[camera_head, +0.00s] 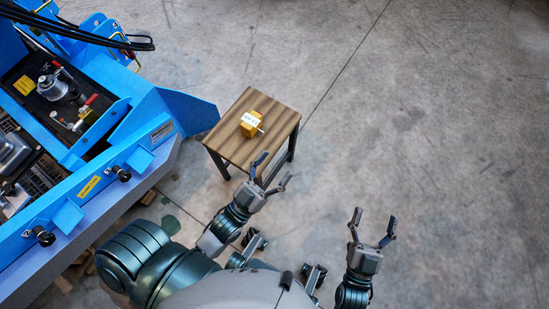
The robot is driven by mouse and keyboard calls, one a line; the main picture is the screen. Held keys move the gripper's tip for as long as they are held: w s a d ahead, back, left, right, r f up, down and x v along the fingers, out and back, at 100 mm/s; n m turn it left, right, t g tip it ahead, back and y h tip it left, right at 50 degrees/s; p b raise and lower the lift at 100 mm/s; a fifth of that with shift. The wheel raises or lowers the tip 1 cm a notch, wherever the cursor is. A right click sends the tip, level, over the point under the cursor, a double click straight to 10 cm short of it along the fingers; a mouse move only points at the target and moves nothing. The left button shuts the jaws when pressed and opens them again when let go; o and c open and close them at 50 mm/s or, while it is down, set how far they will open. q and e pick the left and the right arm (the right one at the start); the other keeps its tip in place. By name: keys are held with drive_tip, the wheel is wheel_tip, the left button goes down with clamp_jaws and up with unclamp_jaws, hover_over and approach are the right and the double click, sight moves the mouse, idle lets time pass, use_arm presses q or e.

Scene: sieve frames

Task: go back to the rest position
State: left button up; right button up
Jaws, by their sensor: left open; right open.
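My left gripper (273,172) is open and empty. It is just in front of the near right corner of a small wooden table, apart from the yellow object on it. My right gripper (374,225) is open and empty over bare floor, to the right of the left one. Both grippers point away from my body.
A wooden table (240,152) with dark legs bears a small yellow object (250,123) with a white label. A large blue machine (150,130) with knobs and black hoses fills the left side. The concrete floor (430,120) on the right is clear.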

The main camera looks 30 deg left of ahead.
use_arm(q)
drive_tip(key=shift+d, duration=0.1)
use_arm(e)
wheel_tip(320, 180, down, 18)
drive_tip(key=w+g+h+p, duration=0.1)
drive_tip(key=g+h+p, duration=0.1)
drive_tip(key=g+p, duration=0.75)
use_arm(q)
wheel_tip(320, 180, down, 24)
drive_tip(key=s+a+g+y+p, duration=0.2)
drive_tip(key=g+y+p, duration=0.1)
drive_tip(key=g, duration=0.9)
drive_tip(key=s+a+f+g+y+p, duration=0.1)
drive_tip(key=s+f+g, duration=0.3)
drive_tip(key=s, duration=0.5)
drive_tip(key=s+a+f+g+y+p, duration=0.1)
drive_tip(key=s+a+f+g+p, duration=0.3)
drive_tip(key=s+f, duration=0.5)
drive_tip(key=shift+a+g, duration=0.3)
drive_tip(key=shift+a, duration=0.05)
use_arm(e)
drive_tip(key=s+d+f+g+h, duration=0.1)
drive_tip(key=s+d+f+g, duration=0.3)
drive_tip(key=s+f, duration=0.5)
drive_tip(key=s+d+f+g+h, duration=0.2)
drive_tip(key=s+d+f+g, duration=0.1)
drive_tip(key=s+f+g, duration=0.4)
drive_tip(key=s+f, duration=0.3)
drive_tip(key=s, duration=0.2)
drive_tip(key=shift+d, duration=0.35)
